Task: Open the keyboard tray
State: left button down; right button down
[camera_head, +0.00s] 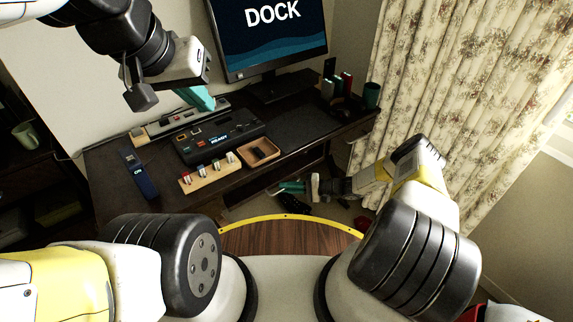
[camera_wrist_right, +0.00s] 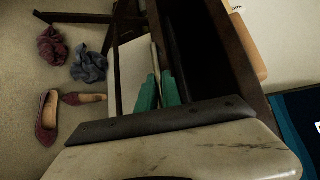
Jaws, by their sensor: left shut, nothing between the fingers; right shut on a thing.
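The keyboard tray (camera_head: 246,187) shows as a dark panel under the front edge of the desk (camera_head: 180,203). How far it is drawn out is hard to tell in the dim light. My right gripper (camera_head: 290,187) is at the tray's front, below the desktop. In the right wrist view its green fingers (camera_wrist_right: 159,90) are shut on a thin edge beside a pale panel (camera_wrist_right: 131,75), apparently the tray's front; the contact itself is mostly hidden. My left gripper (camera_head: 203,98) is shut and empty, above the back of the desk.
The desktop holds a monitor (camera_head: 268,35), a control console (camera_head: 218,133), a wooden tray (camera_head: 259,152), a block with several knobs (camera_head: 209,175) and a blue handheld device (camera_head: 138,174). Curtains (camera_head: 475,90) hang at right. Shoes (camera_wrist_right: 48,115) and crumpled cloths (camera_wrist_right: 89,66) lie on the floor.

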dwell(0.4)
jog(key=s+d, duration=0.7)
jog(key=s, duration=0.3)
jog(key=s+d, duration=0.7)
jog(key=s, duration=0.3)
jog(key=shift+d, duration=0.4)
jog(key=shift+s, duration=0.1)
jog(key=c, duration=1.8)
grip_release()
jog(key=s+d+r, duration=0.1)
jog(key=d, duration=0.6)
jog(key=shift+d, duration=0.35)
